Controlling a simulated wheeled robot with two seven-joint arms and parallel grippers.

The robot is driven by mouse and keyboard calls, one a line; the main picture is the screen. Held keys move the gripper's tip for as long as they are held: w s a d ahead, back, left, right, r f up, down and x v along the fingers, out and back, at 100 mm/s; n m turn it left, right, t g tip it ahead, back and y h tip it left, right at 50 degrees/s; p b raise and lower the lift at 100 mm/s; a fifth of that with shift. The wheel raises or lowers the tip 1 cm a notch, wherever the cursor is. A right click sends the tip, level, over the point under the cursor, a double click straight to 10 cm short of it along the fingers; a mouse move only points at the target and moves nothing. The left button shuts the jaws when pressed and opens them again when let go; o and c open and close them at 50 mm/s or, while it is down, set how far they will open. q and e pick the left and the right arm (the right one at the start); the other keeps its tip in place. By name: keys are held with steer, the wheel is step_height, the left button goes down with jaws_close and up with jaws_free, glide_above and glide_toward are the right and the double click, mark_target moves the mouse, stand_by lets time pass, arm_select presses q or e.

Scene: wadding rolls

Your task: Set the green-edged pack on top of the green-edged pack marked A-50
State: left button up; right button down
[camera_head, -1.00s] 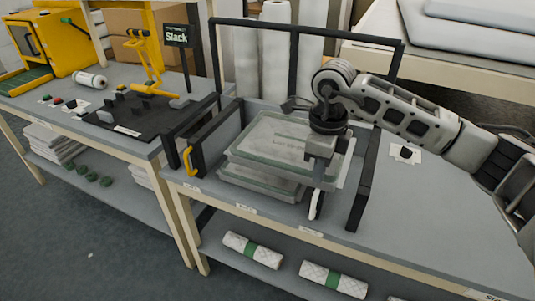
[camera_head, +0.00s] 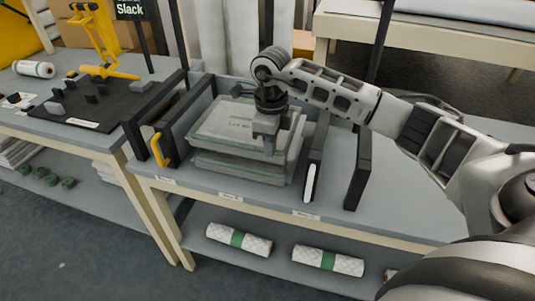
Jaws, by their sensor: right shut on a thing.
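My right gripper (camera_head: 268,148) comes down from above and is shut on the right part of the upper grey-white pack (camera_head: 225,122). This pack has a pale green edge and a faint printed marking that I cannot read surely. It lies flat directly over a lower pack (camera_head: 240,168) of similar look, roughly lined up with it. I cannot tell whether the two touch all along. The lower pack rests on the table in the bay between dark dividers, its top and any marking hidden. My left gripper is not in view.
A dark divider with a yellow handle (camera_head: 160,150) stands left of the packs. A black and white divider (camera_head: 314,165) and a black upright (camera_head: 358,172) stand to the right. Rolls with green bands (camera_head: 238,239) lie on the lower shelf. The tabletop at right is clear.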

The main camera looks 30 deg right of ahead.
step_height(320, 180, down, 2)
steer(key=shift+f+b, duration=0.25)
steer(key=shift+b, duration=0.2)
steer(key=shift+f, duration=0.15)
steer(key=shift+s+r, duration=0.1)
steer(key=shift+r, duration=0.1)
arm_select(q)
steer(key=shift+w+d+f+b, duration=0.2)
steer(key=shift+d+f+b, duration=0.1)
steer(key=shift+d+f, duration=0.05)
arm_select(e)
steer(key=shift+f, duration=0.5)
steer(key=c, duration=1.5)
jaws_free()
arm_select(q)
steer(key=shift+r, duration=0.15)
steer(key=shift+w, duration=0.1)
